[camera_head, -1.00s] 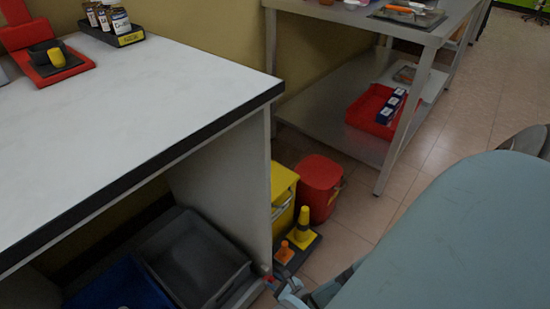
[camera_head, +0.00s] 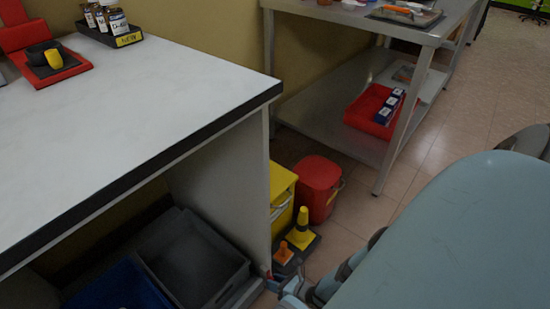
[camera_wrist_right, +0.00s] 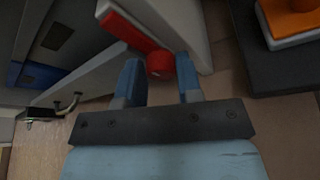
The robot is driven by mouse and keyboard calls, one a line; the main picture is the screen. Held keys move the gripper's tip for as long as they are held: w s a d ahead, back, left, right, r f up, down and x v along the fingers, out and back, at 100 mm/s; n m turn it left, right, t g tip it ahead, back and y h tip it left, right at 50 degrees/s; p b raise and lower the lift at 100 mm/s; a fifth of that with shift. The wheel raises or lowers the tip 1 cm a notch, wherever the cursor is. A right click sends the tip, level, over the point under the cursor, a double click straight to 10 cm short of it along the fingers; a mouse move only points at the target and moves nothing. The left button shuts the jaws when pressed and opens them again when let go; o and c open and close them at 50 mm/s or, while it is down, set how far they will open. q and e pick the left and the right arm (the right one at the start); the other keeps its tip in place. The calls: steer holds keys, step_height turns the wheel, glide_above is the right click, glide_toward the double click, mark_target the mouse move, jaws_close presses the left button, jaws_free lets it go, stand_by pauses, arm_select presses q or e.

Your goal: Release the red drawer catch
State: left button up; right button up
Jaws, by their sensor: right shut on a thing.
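The red drawer catch (camera_wrist_right: 160,65) shows in the right wrist view as a round red knob beside a red strip on a pale panel. My right gripper (camera_wrist_right: 158,72) has its two blue fingers on either side of the knob and is shut on it. In the head view my right gripper (camera_head: 284,285) is low beside the lower front corner of the white bench (camera_head: 150,110), where a small bit of red shows. The catch is mostly hidden there. My left gripper is not in view.
Under the bench are a grey tray (camera_head: 195,255) and a blue bin (camera_head: 115,290). A yellow bin (camera_head: 282,195), a red bucket (camera_head: 320,185) and small cones (camera_head: 303,230) stand close by the gripper. A steel table (camera_head: 345,125) stands behind. Tiled floor is clear at right.

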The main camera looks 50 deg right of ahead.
steer(key=shift+w+d+r, duration=0.1)
steer(key=shift+w+d, duration=0.05)
steer(key=shift+w, duration=0.05)
steer(key=o, duration=0.9)
steer(key=shift+s, duration=0.1)
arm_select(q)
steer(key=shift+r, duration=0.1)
arm_select(e)
steer(key=shift+s, duration=0.1)
arm_select(q)
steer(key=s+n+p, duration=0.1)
steer(key=p, duration=0.1)
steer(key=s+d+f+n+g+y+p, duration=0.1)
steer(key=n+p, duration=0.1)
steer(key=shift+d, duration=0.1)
arm_select(e)
steer(key=v, duration=1.3)
steer(key=shift+s, duration=0.25)
steer(key=shift+d, duration=0.1)
